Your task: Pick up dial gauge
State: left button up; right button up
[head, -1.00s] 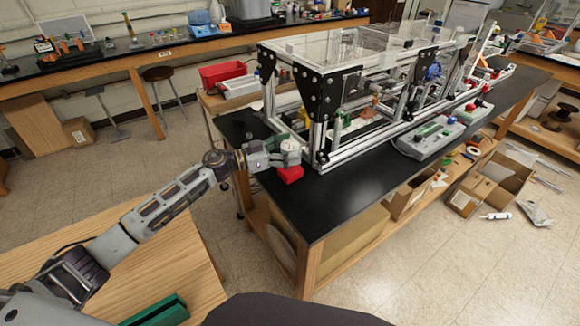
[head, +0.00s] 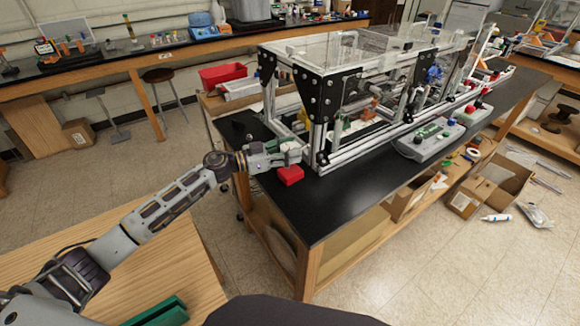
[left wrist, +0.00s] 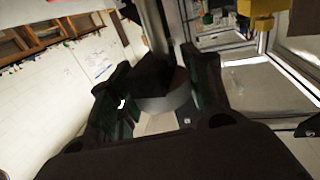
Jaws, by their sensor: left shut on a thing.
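My left gripper (head: 288,153) is at the near left corner of the extrusion frame, just above the black bench top. It is shut on the dial gauge, a small rounded grey piece (head: 293,156) mostly covered by the fingers in the head view. In the left wrist view the gauge (left wrist: 167,101) shows as a dark body with a grey curved rim between the two fingers of my left gripper (left wrist: 160,90). Its face is not visible. A red block (head: 290,176) is right below the gripper; I cannot tell if the gauge touches it. My right gripper is not in view.
The extrusion frame (head: 345,155) with clear panels stands close beside the gripper, on its right. A grey device with buttons (head: 430,138) sits right of the frame. The black bench top (head: 340,205) is bare toward its front edge. A wooden table (head: 165,255) is at the lower left.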

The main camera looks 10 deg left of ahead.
pick_arm(q)
grip_shut()
jog(key=shift+r, duration=0.1)
jog(key=shift+w+r, duration=0.1)
jog(key=shift+r, duration=0.85)
notch_tip(320, 180, up, 6)
jog(key=shift+r+p, duration=0.2)
jog(key=shift+p, duration=0.5)
notch_tip(320, 180, up, 20)
jog(key=p, duration=0.4)
jog(key=shift+f, duration=0.15)
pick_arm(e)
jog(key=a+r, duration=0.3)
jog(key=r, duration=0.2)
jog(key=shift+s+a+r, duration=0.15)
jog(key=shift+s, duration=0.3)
